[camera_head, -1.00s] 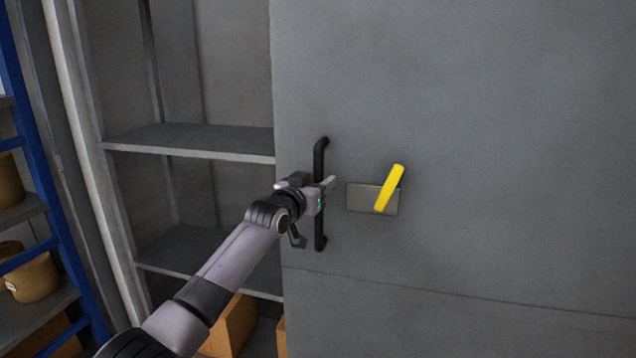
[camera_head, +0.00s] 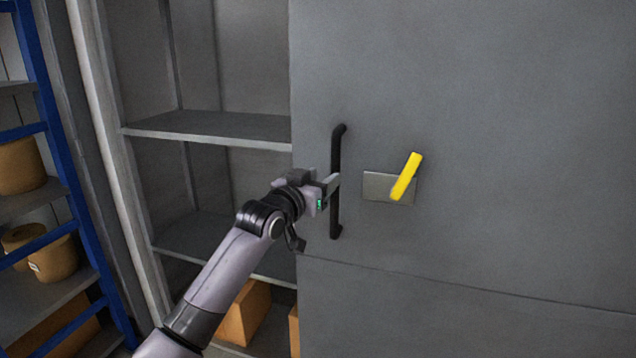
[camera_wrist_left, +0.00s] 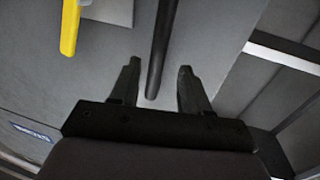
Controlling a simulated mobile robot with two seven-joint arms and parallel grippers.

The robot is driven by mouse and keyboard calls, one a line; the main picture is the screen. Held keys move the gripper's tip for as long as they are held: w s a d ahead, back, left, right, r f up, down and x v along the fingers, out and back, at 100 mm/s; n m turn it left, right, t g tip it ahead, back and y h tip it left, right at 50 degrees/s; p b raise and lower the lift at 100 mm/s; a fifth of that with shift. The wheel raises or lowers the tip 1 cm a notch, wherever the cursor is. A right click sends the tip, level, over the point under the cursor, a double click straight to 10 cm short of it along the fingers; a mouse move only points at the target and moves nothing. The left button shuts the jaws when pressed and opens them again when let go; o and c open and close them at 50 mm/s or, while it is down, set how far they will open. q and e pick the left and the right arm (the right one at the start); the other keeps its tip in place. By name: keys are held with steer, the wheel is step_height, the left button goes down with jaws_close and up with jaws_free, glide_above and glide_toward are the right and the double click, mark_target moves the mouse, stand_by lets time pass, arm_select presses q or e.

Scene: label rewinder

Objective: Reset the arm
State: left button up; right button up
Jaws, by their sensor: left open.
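My left arm reaches in from the lower left in the head view, with its gripper (camera_head: 328,187) at the black vertical door handle (camera_head: 337,222). In the left wrist view the gripper (camera_wrist_left: 158,85) is open, its two fingers apart. The lower end of the black handle (camera_wrist_left: 162,45) shows in the gap between them, and neither finger visibly grips it. The handle is on a large grey door panel (camera_head: 480,120). To its right a yellow lever (camera_head: 406,177) sits tilted on a small metal plate (camera_head: 376,186). My right gripper is not in view.
Left of the door is an open grey cabinet with shelves (camera_head: 210,127), and cardboard boxes (camera_head: 245,312) low inside. At the far left stands a blue-framed rack (camera_head: 62,140) holding brown rolls (camera_head: 54,258).

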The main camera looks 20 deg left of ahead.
arm_select(q)
steer(key=shift+s+a, duration=0.1)
steer(key=shift+s, duration=0.3)
steer(key=s+f+g, duration=0.2)
steer(key=s+f, duration=0.7)
steer(key=f, duration=0.4)
steer(key=s+f+g, duration=0.2)
steer(key=s+f, duration=0.6)
steer(key=f, duration=0.6)
steer(key=s+f+g, duration=0.1)
steer(key=s+f, duration=0.2)
steer(key=s, duration=0.4)
steer(key=s+f+g+y, duration=0.1)
steer(key=s+f, duration=0.3)
steer(key=s, duration=0.4)
steer(key=s+a+f+g, duration=0.1)
steer(key=s+f, duration=0.3)
steer(key=s, duration=0.4)
steer(key=shift+y, duration=0.4)
steer(key=shift+a, duration=0.1)
